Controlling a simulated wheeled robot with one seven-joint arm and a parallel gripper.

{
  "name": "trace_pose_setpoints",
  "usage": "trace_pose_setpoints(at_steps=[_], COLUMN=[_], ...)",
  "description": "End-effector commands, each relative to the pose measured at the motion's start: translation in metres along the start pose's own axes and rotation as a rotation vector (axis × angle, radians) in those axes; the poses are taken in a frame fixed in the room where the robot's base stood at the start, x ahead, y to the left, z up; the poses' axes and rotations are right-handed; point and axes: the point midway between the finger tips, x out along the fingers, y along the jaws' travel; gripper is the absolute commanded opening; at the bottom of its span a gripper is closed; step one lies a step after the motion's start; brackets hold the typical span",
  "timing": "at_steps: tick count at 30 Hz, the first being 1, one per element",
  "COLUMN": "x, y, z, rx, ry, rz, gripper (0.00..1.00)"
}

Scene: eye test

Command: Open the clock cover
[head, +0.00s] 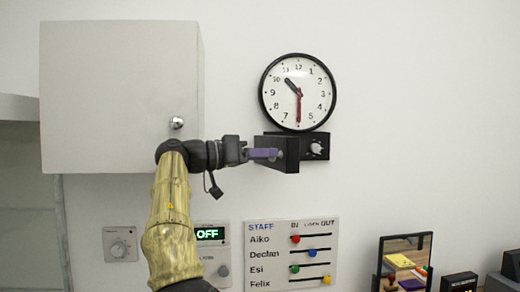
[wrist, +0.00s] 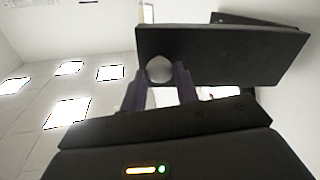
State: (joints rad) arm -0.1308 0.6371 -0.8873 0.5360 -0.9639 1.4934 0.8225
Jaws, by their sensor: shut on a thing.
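The round clock (head: 298,92) with a white face and black rim hangs on the wall. Below it is a small black box with a silver dial (head: 316,148). The box's black cover (head: 291,155) stands swung out from the wall at its left side, leaving the dial in sight. My gripper (head: 275,154) is at the cover, its purple fingers shut on the cover's round knob. In the wrist view, the pale knob (wrist: 159,68) sits between the two fingertips, in front of the dark cover panel (wrist: 225,55). The cover's hinge is not clear.
A white wall cabinet (head: 120,90) with a round knob is at upper left, close to my arm. Below are a dial plate (head: 120,244), an OFF display (head: 210,234) and a staff board (head: 291,277) with sliders. A mirror (head: 403,264) stands at lower right. Wall right of the clock is clear.

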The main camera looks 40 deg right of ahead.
Motion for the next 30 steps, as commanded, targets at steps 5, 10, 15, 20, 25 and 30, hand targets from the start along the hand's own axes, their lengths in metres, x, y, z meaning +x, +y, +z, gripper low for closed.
trace_pose_setpoints(at_steps=[5, 10, 15, 20, 25, 30], x=[0.0013, 0.0012, 0.0008, 0.0002, -0.0002, -0.0006], y=[0.0007, 0.0008, 0.0007, 0.0003, 0.0, -0.0001], z=[-0.0016, -0.0014, -0.0013, -0.0008, -0.0004, 0.0002], rx=[0.002, 0.002, 0.001, 0.001, 0.0, 0.0], ry=[0.002, 0.002, 0.002, 0.001, 0.0, 0.0], rz=[0.008, 0.008, 0.007, 0.006, 0.005, 0.001], gripper=[0.0, 0.0, 0.48, 0.52, 0.52, 0.52])
